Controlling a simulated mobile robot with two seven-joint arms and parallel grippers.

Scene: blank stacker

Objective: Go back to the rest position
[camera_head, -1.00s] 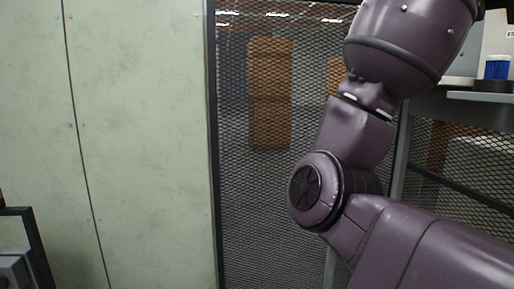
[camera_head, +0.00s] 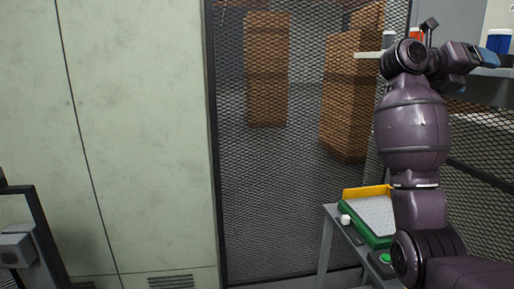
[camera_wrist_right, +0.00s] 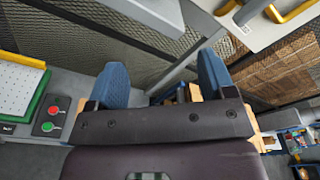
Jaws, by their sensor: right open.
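My right gripper (camera_head: 488,57) is at the upper right of the head view, beside the shelf, with its blue fingers pointing right. In the right wrist view, the two blue fingers of the gripper (camera_wrist_right: 163,78) stand well apart, with nothing held between them. My right arm rises from the lower right, with its forearm upright and the wrist bent over at the top. My left gripper is not in view.
A small grey table at lower right holds a green and yellow tray (camera_head: 372,212) and a green button (camera_head: 385,258). A blue container (camera_head: 498,40) stands on the shelf near the gripper. A mesh fence (camera_head: 270,190) and pale wall panel (camera_head: 140,150) lie ahead.

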